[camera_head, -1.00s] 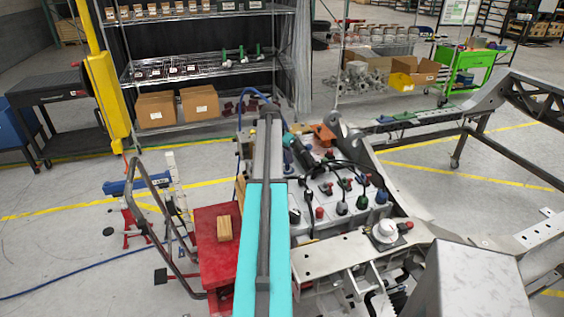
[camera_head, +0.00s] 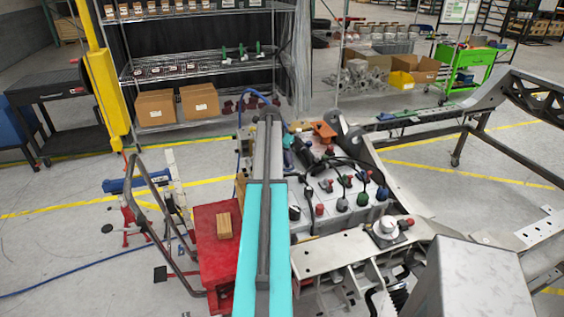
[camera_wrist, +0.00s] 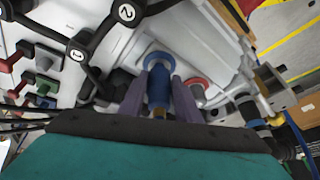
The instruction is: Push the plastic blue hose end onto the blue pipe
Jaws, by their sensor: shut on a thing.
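In the wrist view my gripper (camera_wrist: 160,93) is shut on the blue hose end (camera_wrist: 158,88), with one grey-purple finger on each side of it. The hose end points away from my gripper toward a blue ring (camera_wrist: 157,61) around the blue pipe's opening on the light grey housing. The hose end's tip overlaps the ring in this view; I cannot tell how deep it sits. A brass-coloured piece (camera_wrist: 160,112) shows behind the hose end, between the fingers. In the head view my arm hides most of this spot.
A red-ringed port (camera_wrist: 197,83) sits just right of my fingers. Black numbered handles (camera_wrist: 122,14) lie at upper left, and a pipe fitting (camera_wrist: 270,88) at right. In the head view, a red cart (camera_head: 215,245) stands left of my arm, and the metal frame (camera_head: 345,250) is at right.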

